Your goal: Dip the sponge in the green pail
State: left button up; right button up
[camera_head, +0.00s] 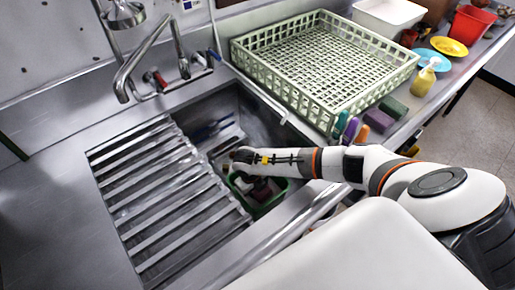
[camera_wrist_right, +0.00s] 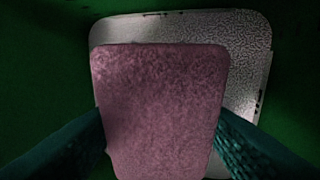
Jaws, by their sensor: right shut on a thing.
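The green pail (camera_head: 273,206) stands in the sink, partly covered by my right arm. My right gripper (camera_wrist_right: 160,125) is down at the pail, with green walls all around it in the right wrist view. Its two teal fingers are shut on the sides of a pink sponge (camera_wrist_right: 160,85). In the head view the sponge (camera_head: 262,192) is a small dark reddish patch inside the pail. Beyond it is a grey speckled rounded square (camera_wrist_right: 245,60); I cannot tell whether this is water or the pail's floor, or whether the sponge touches it. My left gripper is out of view.
A slatted metal rack (camera_head: 160,185) covers the sink's left part. The faucet (camera_head: 150,60) rises behind. A pale green dish crate (camera_head: 330,60) stands on the counter at right, with coloured bottles, a dark green block (camera_head: 393,107) and a yellow bottle (camera_head: 424,80) near it.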

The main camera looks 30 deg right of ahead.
jog(key=d+p+v, duration=0.2)
jog(key=p+v, duration=0.6)
jog(key=v, duration=0.3)
jog(key=shift+r+p, duration=0.3)
jog(key=shift+p, duration=0.05)
jog(key=shift+w+d, duration=0.1)
jog(key=shift+d, duration=0.05)
dwell(0.8)
